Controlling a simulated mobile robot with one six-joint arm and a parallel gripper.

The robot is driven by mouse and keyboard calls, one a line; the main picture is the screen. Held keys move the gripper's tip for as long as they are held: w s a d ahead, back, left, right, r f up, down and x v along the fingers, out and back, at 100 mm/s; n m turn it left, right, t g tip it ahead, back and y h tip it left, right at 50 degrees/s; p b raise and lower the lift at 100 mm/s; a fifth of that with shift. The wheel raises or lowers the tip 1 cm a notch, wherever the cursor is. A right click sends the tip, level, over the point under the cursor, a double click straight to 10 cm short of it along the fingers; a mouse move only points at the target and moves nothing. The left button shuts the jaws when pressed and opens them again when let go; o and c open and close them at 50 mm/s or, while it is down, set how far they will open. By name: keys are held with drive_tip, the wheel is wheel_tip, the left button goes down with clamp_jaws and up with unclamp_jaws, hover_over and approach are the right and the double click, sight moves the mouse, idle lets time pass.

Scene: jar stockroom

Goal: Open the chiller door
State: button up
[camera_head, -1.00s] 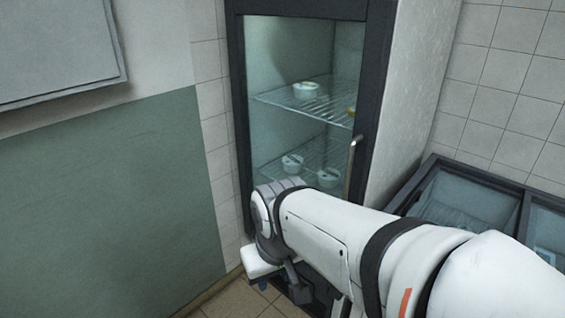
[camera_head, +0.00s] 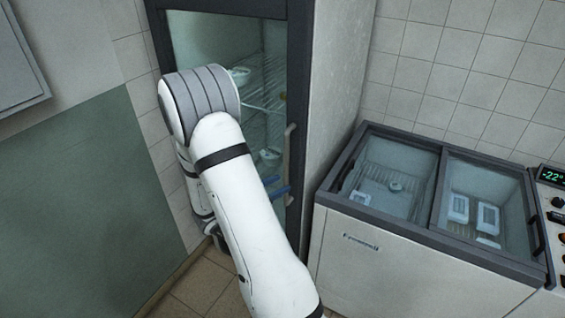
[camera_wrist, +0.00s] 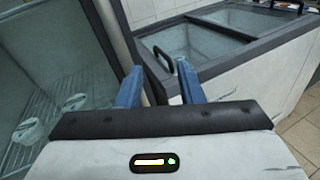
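The chiller is a tall dark-framed cabinet with a glass door (camera_head: 180,35), which looks closed in the head view. Its upright metal handle (camera_head: 288,150) is on the door's right side. My gripper (camera_head: 281,192) is at the lower part of the handle, its blue fingers pointing right; my arm covers much of the door. In the wrist view my gripper (camera_wrist: 160,86) has its two blue fingers apart, with the dark door edge running down between them. I cannot tell whether either finger touches the handle.
White tubs (camera_head: 239,76) stand on wire shelves behind the glass. A chest freezer (camera_head: 400,255) with sliding glass lids stands right of the chiller. A control panel (camera_head: 552,178) is at the far right. A green wall panel (camera_head: 80,215) is at left.

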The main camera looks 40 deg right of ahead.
sight(285, 173)
drive_tip(key=w+d+n+t+p, duration=0.1)
drive_tip(key=d, duration=0.1)
drive_tip(key=w+d+f+n+t+p, duration=0.1)
drive_tip(key=w+d, duration=0.1)
drive_tip(key=d, duration=0.1)
drive_tip(key=w+d+f+n+t+p, duration=0.1)
drive_tip(key=w+d, duration=0.1)
drive_tip(key=shift+d+f+n+h+p, duration=0.1)
drive_tip(key=shift+d+n+h+p, duration=0.2)
drive_tip(key=shift+t, duration=0.3)
clamp_jaws()
